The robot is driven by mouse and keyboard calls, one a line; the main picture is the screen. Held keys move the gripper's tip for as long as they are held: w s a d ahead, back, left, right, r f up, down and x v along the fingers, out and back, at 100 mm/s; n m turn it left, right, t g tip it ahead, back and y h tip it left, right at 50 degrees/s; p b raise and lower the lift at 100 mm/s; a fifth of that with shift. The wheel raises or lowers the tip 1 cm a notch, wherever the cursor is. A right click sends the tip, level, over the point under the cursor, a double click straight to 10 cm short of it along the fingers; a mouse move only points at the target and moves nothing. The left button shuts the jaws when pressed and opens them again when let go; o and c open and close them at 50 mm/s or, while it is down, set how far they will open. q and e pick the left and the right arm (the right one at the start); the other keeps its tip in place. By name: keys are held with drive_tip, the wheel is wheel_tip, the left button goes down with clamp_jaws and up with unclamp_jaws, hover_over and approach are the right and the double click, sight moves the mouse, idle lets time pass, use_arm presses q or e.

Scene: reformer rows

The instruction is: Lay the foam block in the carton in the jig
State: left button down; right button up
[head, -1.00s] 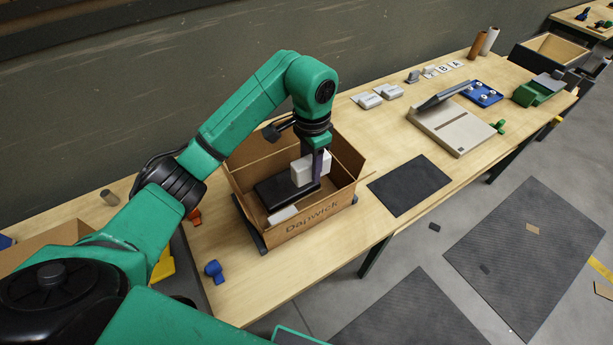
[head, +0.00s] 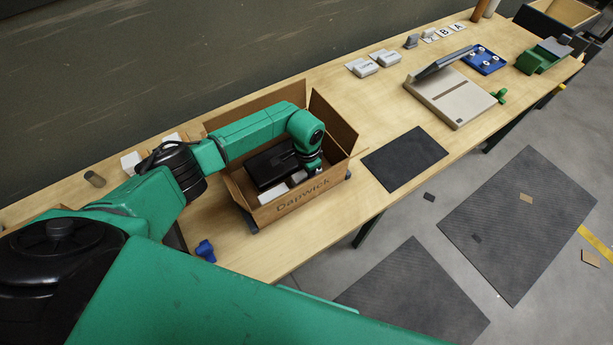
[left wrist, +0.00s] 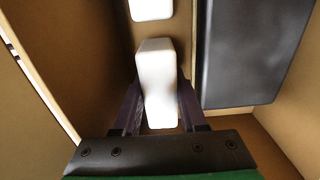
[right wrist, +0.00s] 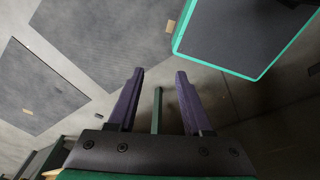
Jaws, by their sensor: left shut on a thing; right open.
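The open cardboard carton (head: 302,197), marked "Dapwick", stands on the bench. A dark flat box (head: 268,164) lies inside it. My left gripper (left wrist: 157,92) reaches down into the carton and is shut on a white foam block (left wrist: 156,72), between the carton's wall and the dark box (left wrist: 252,50). Whether the block touches the carton's floor I cannot tell. A second white block (left wrist: 151,9) lies in the same strip; it also shows at the front of the carton in the head view (head: 272,193). My right gripper (right wrist: 158,80) is open and empty above the floor.
A dark mat (head: 404,158) lies on the bench right of the carton, with bare wood around it. A grey-beige device (head: 450,100) with a raised lid stands farther right. A blue part (head: 205,250) lies left of the carton. The carton's flaps (head: 333,122) stand up.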

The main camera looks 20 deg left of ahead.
use_arm(q)
drive_tip(key=shift+s+f, duration=0.15)
drive_tip(key=shift+f, duration=0.45)
drive_tip(key=shift+c, duration=2.3)
unclamp_jaws()
drive_tip(key=shift+f, duration=0.1)
use_arm(e)
drive_tip(key=shift+s+f, duration=0.15)
drive_tip(key=shift+s, duration=0.7)
use_arm(q)
drive_tip(key=shift+r, duration=0.2)
wheel_tip(320, 180, up, 12)
drive_tip(key=shift+f+b, duration=0.1)
drive_tip(key=shift+b, duration=0.3)
use_arm(e)
drive_tip(key=shift+w+f, duration=0.15)
drive_tip(key=shift+f, duration=0.15)
